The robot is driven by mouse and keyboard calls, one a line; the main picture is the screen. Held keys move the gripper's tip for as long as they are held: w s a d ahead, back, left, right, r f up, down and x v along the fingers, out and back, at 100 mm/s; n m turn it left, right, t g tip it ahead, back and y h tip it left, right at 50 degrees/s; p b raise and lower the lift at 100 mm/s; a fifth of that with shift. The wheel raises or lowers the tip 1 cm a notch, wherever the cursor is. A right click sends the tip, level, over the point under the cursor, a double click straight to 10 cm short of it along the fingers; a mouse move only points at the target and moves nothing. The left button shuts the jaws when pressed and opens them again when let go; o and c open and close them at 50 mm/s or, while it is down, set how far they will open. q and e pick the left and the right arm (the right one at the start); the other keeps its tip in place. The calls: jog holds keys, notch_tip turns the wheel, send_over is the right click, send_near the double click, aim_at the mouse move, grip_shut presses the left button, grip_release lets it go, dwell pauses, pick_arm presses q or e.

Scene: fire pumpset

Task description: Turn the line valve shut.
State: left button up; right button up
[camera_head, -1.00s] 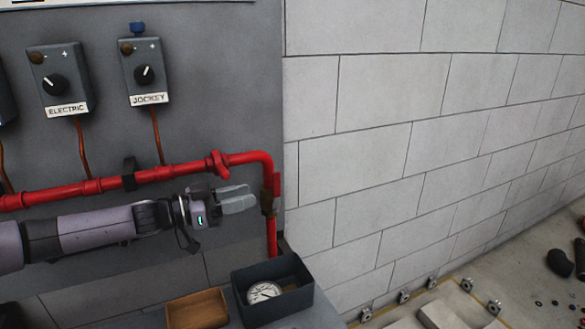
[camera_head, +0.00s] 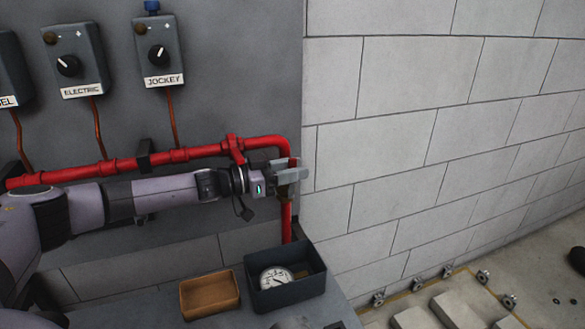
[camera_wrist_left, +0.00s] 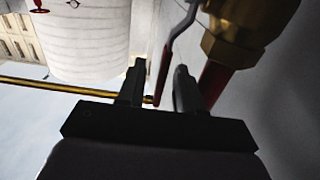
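The line valve (camera_wrist_left: 238,28) is a brass body on the red pipe. In the head view it is mostly hidden behind my left gripper (camera_head: 291,171) at the pipe's vertical drop. Its lever (camera_wrist_left: 164,75), with a red lower part, hangs beside the brass body in the left wrist view. My left gripper (camera_wrist_left: 160,72) is open, with one finger on each side of the lever's lower end. A gap shows between the left finger and the lever; contact on the right side cannot be told. My right gripper is not in view.
The red pipe (camera_head: 72,174) runs along the grey panel just behind my left arm. Below stand a dark bin (camera_head: 290,295) holding a gauge (camera_head: 276,278) and a brown tray (camera_head: 209,294). A block wall (camera_head: 420,130) lies to the right.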

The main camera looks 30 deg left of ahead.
pick_arm(q)
grip_shut()
jog(key=shift+a+f+b, duration=0.1)
jog(key=shift+f+b, duration=0.1)
jog(key=shift+b, duration=0.45)
jog(key=s+a+t+h+b, duration=0.1)
jog(key=b, duration=0.3)
jog(key=s+a+t+h+b, duration=0.1)
jog(key=t+h+b, duration=0.1)
jog(key=b, duration=0.2)
jog(key=s+f+t+h+b, duration=0.1)
jog(key=t+b, duration=0.1)
jog(key=b, duration=0.3)
jog(key=shift+s+a+f+h, duration=0.1)
jog(key=shift+a+h, duration=0.3)
